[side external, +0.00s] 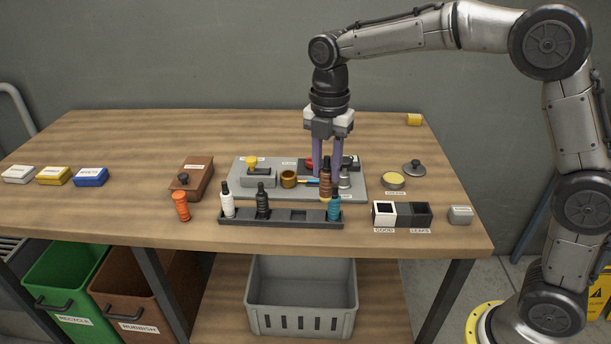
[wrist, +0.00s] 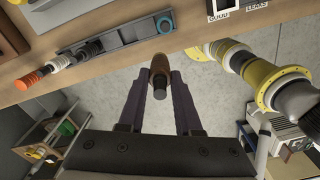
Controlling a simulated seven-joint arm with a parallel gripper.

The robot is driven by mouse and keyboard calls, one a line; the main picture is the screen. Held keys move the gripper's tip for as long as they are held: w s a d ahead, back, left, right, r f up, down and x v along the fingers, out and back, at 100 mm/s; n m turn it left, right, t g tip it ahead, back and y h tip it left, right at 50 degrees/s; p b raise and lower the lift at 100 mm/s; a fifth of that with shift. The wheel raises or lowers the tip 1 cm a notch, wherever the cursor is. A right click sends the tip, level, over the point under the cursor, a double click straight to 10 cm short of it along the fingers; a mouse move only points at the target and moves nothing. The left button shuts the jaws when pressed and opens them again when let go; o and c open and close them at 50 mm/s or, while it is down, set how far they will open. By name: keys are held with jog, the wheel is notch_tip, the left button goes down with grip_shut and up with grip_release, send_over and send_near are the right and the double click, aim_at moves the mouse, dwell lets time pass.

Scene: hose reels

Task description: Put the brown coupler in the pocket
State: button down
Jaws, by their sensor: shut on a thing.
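The brown coupler (side external: 326,187) is upright between the purple fingers of my gripper (side external: 326,168), which is shut on it. In the wrist view the coupler (wrist: 160,72) shows between the fingertips. The dark rack (side external: 281,223) lies along the front of the table. A white coupler (side external: 227,203) and a black coupler (side external: 262,204) stand at its left, and a teal coupler (side external: 334,208) at its right end. An empty pocket (side external: 299,215) shows between black and teal. The brown coupler appears above and behind the rack, near the teal one; its exact height is unclear.
An orange coupler (side external: 181,206) stands left of the rack, by a brown box (side external: 196,178). Behind the rack is a grey board (side external: 233,187) with fittings and a brass ring (side external: 289,179). Black-and-white bins (side external: 402,215) stand to the right. A grey crate (side external: 301,296) is below.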

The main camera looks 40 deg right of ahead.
jog(key=s+d+r, duration=0.1)
jog(key=s+d, duration=0.4)
jog(key=s, duration=0.5)
jog(key=s+d+r, duration=0.2)
jog(key=s+d, duration=0.4)
jog(key=s, duration=0.4)
send_over(401, 214)
jog(key=a, duration=0.2)
notch_tip(401, 214, down, 4)
jog(key=shift+w+d+f, duration=0.15)
jog(key=shift+w+f, duration=0.5)
jog(key=shift+f, duration=0.85)
jog(key=shift+w+d+f, duration=0.15)
jog(key=shift+w+f, duration=0.5)
jog(key=shift+f, duration=0.8)
jog(key=shift+w+d+f, duration=0.15)
jog(key=shift+w+f, duration=0.5)
jog(key=shift+f, duration=0.85)
jog(key=shift+f, duration=0.15)
jog(key=c, duration=0.6)
grip_release()
